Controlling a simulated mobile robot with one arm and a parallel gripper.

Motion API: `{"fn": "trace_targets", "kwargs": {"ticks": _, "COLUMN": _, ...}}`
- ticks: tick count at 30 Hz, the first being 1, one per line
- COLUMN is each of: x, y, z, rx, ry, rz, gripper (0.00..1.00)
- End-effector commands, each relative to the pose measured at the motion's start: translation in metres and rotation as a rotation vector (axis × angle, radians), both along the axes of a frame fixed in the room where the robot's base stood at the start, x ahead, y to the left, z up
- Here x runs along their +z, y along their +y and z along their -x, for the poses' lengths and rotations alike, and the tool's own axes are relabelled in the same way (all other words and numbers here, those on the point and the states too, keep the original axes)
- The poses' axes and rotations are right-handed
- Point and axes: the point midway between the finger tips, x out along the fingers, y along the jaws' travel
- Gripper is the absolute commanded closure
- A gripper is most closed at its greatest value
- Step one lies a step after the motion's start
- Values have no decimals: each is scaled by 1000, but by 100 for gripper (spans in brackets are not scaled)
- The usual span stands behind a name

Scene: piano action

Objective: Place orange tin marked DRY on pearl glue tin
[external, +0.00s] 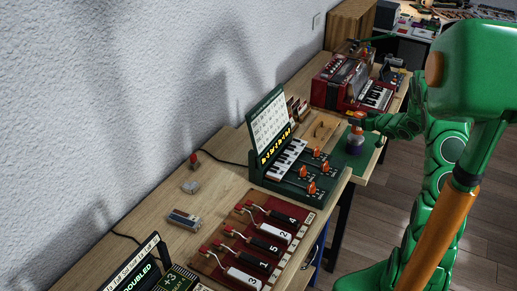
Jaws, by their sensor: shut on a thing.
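My green arm reaches in from the right, and my gripper (362,121) is over the small green mat (366,154) at the table's right edge. The gripper is shut on a small orange thing (356,116), which looks like the orange tin; the marking DRY cannot be read. A small pale, purplish thing (355,138), possibly the pearl glue tin, is right below the gripper at the mat. Whether the two touch is too small to tell. The fingers are mostly hidden.
A green keyboard box with an upright chart (268,129) stands left of the mat. A red board with numbered keys (262,238) lies in front.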

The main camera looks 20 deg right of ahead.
Motion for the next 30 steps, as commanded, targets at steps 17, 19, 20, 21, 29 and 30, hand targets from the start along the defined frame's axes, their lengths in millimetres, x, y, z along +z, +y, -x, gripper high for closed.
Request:
{"fn": "trace_targets", "kwargs": {"ticks": 17, "x": -30, "y": 0, "z": 0, "rx": -1, "ry": -1, "rz": 0, "gripper": 71}}
{"fn": "trace_targets", "kwargs": {"ticks": 19, "x": -31, "y": 0, "z": 0, "rx": 0, "ry": -1, "rz": 0, "gripper": 71}}
{"fn": "trace_targets", "kwargs": {"ticks": 20, "x": -32, "y": 0, "z": 0, "rx": 0, "ry": -1, "rz": 0, "gripper": 71}}
{"fn": "trace_targets", "kwargs": {"ticks": 21, "x": -31, "y": 0, "z": 0, "rx": 0, "ry": -1, "rz": 0, "gripper": 29}}
{"fn": "trace_targets", "kwargs": {"ticks": 29, "x": -32, "y": 0, "z": 0, "rx": 0, "ry": 0, "rz": 0, "gripper": 10}}
{"fn": "trace_targets", "kwargs": {"ticks": 30, "x": -32, "y": 0, "z": 0, "rx": 0, "ry": 0, "rz": 0, "gripper": 10}}
